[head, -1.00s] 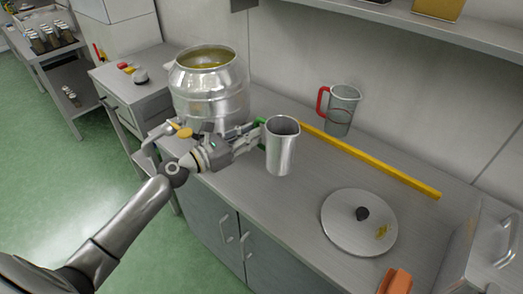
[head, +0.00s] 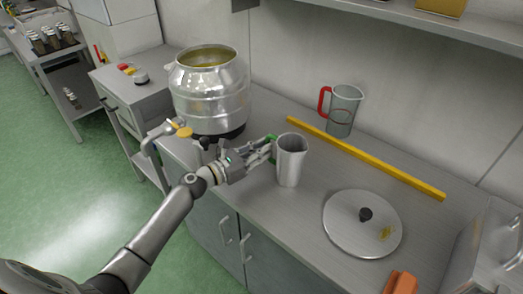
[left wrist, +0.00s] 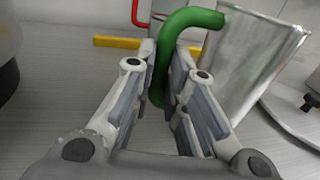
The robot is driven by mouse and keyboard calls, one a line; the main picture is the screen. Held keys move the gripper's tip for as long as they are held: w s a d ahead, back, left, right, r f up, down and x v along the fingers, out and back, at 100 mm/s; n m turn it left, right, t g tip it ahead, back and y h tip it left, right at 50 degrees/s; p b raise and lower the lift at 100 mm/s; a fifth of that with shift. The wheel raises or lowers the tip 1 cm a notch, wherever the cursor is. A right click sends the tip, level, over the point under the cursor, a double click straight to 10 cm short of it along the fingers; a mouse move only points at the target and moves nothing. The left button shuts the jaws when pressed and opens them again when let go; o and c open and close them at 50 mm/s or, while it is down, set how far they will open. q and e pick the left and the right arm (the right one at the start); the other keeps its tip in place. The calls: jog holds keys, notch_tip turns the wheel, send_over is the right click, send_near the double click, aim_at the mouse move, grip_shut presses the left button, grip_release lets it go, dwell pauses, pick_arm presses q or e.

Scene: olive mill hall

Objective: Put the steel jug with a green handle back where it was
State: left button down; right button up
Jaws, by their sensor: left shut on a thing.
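The steel jug (head: 291,163) is upright at the middle of the steel counter, in front of the yellow bar. Whether its base touches the counter I cannot tell. Its green handle (left wrist: 184,42) is between the fingers of my left gripper (head: 264,154), which is shut on it. The left wrist view shows the jug body (left wrist: 245,65) to the right of the fingers. My right gripper is not in view.
A jug with a red handle (head: 343,112) stands behind the yellow bar (head: 365,158). A large steel can (head: 208,98) stands at left. A round lid (head: 350,232) with a black knob and an orange object (head: 400,283) lie to the right.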

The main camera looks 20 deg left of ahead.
pick_arm(q)
jog(key=c, duration=1.5)
grip_release()
jog(key=shift+f, duration=0.1)
jog(key=shift+o, duration=0.2)
jog(key=shift+r, duration=0.2)
jog(key=shift+s+a+f, duration=0.15)
jog(key=shift+s, duration=0.1)
jog(key=b+v, duration=0.1)
jog(key=v, duration=0.9)
jog(key=shift+b, duration=0.3)
jog(key=shift+s+a, duration=0.45)
jog(key=shift+s, duration=0.15)
